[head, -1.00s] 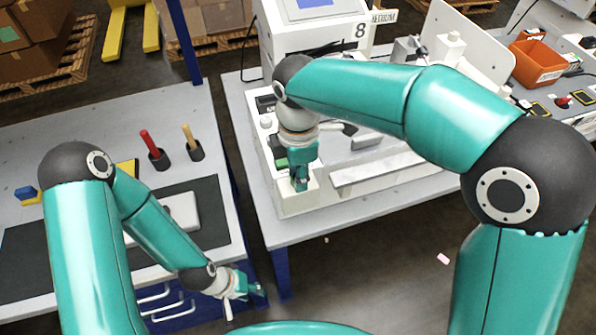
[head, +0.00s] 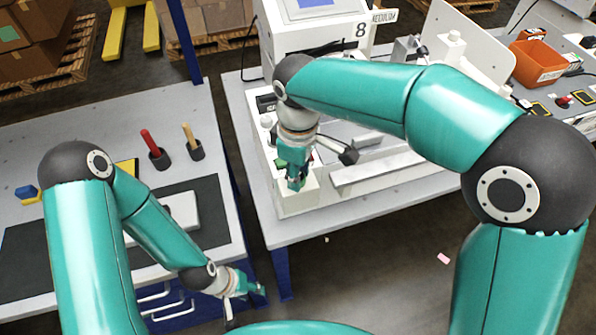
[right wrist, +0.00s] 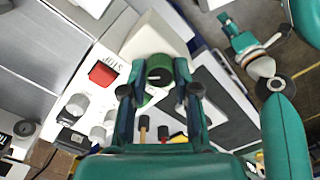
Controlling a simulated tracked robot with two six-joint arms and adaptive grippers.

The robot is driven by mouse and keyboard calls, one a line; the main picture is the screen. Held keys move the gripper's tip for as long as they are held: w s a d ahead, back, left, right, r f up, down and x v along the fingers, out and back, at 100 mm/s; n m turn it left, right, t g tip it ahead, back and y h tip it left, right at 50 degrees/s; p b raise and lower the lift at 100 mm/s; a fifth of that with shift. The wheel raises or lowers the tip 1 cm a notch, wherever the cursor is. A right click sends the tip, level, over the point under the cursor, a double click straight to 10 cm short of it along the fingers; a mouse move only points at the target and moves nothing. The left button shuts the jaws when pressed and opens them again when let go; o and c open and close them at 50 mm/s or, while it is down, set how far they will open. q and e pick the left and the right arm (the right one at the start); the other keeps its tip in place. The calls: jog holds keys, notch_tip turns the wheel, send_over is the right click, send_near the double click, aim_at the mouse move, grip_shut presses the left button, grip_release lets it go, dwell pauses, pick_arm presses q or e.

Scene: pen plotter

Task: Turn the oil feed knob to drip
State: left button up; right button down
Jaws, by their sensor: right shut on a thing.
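The green knob (right wrist: 159,70) sits on the white machine's control panel in the right wrist view, with a light mark on its face. I take it for the oil feed knob; no label on it is readable. My right gripper (right wrist: 160,88) is shut around it, one finger on each side. In the head view my right gripper (head: 294,182) points down at the machine's near corner and mostly hides the knob. My left gripper (head: 248,291) hangs low beside the left table, away from the machine; its finger opening is unclear.
A red button (right wrist: 102,74) and several grey knobs (right wrist: 76,104) are close to the green one. The left table (head: 80,130) holds red- and yellow-handled tools (head: 152,144) in dark holders. An orange bin (head: 538,62) stands far right. A gap separates the tables.

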jog(key=m, duration=0.4)
jog(key=shift+w+m, duration=0.1)
jog(key=shift+m, duration=0.2)
jog(key=shift+r+m+b, duration=0.1)
jog(key=shift+m+b, duration=0.25)
jog(key=shift+m, duration=1.95)
jog(key=c, duration=0.9)
grip_release()
jog(key=shift+o, duration=0.2)
notch_tip(320, 180, up, 12)
